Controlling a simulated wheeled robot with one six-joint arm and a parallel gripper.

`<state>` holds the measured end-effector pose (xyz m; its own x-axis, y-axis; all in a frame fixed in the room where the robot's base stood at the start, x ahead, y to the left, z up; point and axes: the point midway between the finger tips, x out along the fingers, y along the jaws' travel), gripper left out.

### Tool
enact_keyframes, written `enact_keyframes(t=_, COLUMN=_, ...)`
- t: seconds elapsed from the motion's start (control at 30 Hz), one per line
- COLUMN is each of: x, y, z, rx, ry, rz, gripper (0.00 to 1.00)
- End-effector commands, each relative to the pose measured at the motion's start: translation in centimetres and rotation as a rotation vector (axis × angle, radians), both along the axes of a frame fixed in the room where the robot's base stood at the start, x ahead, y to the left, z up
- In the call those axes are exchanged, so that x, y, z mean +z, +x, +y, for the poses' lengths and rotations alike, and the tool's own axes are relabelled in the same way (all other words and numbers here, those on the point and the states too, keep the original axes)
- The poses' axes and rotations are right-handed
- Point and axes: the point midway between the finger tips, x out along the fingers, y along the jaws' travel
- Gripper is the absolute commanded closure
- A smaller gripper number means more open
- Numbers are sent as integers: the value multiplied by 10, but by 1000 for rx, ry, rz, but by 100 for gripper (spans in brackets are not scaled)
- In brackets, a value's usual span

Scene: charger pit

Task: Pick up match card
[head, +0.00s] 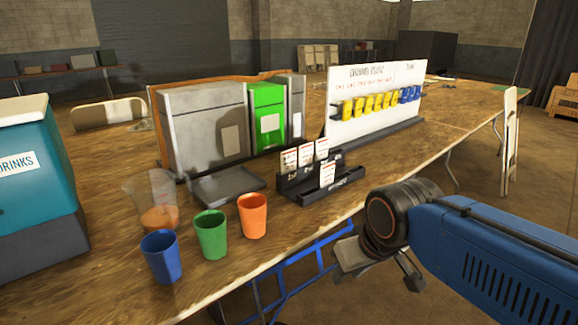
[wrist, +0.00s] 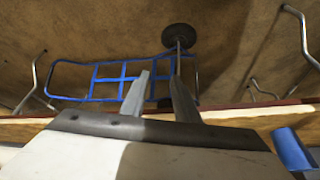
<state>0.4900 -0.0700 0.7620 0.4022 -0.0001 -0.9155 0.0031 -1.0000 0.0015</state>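Several white cards with red and black print stand upright in a black stepped rack on the table (head: 295,212). One card (head: 327,174) stands alone in the front row of the rack (head: 345,187); others, such as this card (head: 290,161), stand in the rows behind. I cannot read which is the match card. My gripper (head: 382,272) hangs off the table's front edge, right of and nearer than the rack, touching no card. In the wrist view its two fingers (wrist: 161,66) are apart with nothing between them. No card shows in the wrist view.
Blue (head: 162,257), green (head: 211,235) and orange (head: 252,216) cups and a clear pitcher (head: 150,200) stand left of the rack. A grey-and-green box unit (head: 205,125) and a white board with yellow and blue items (head: 375,85) stand behind. A blue frame (wrist: 110,82) lies below the table.

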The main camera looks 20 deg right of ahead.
Motion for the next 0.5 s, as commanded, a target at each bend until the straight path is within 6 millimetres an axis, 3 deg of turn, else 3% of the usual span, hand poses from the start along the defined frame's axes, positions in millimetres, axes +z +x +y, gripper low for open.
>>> enact_keyframes(t=0.13, x=8, y=7, z=-1, rx=38, ry=-22, rz=7, gripper=72)
enact_keyframes(t=0.23, x=25, y=21, z=-4, rx=131, ry=-78, rz=25, gripper=72)
enact_keyframes(t=0.5, x=92, y=86, z=-18, rx=541, ry=-307, rz=117, gripper=72)
